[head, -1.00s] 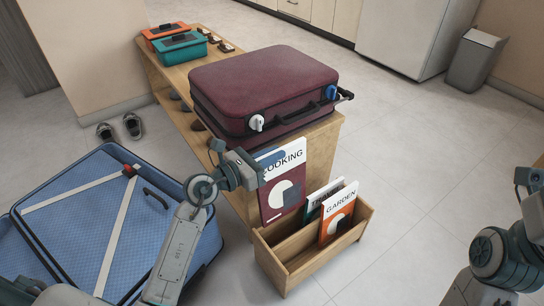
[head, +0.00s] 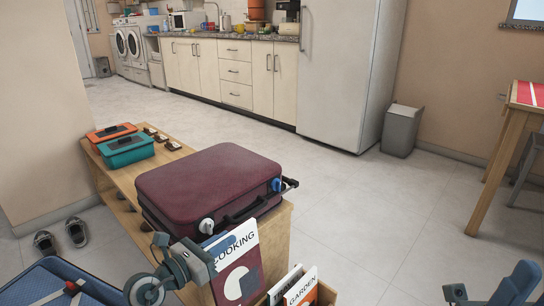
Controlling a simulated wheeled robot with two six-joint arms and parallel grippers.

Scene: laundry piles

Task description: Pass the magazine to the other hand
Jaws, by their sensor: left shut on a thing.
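The magazine titled COOKING (head: 237,272), white on top with a dark red lower part, stands upright in front of the wooden bench. My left gripper (head: 211,259) is shut on its left edge. The magazine's lower end is cut off by the frame, so I cannot tell whether it touches the rack. My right gripper (head: 455,293) is low at the right, apart from the magazine and only partly in view. Its jaws are not clear.
The GARDEN magazine (head: 302,289) and another behind it stand in the wooden rack (head: 327,293). A maroon suitcase (head: 212,180) lies on the bench (head: 112,180) just behind. A blue open suitcase (head: 45,285) is at lower left.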

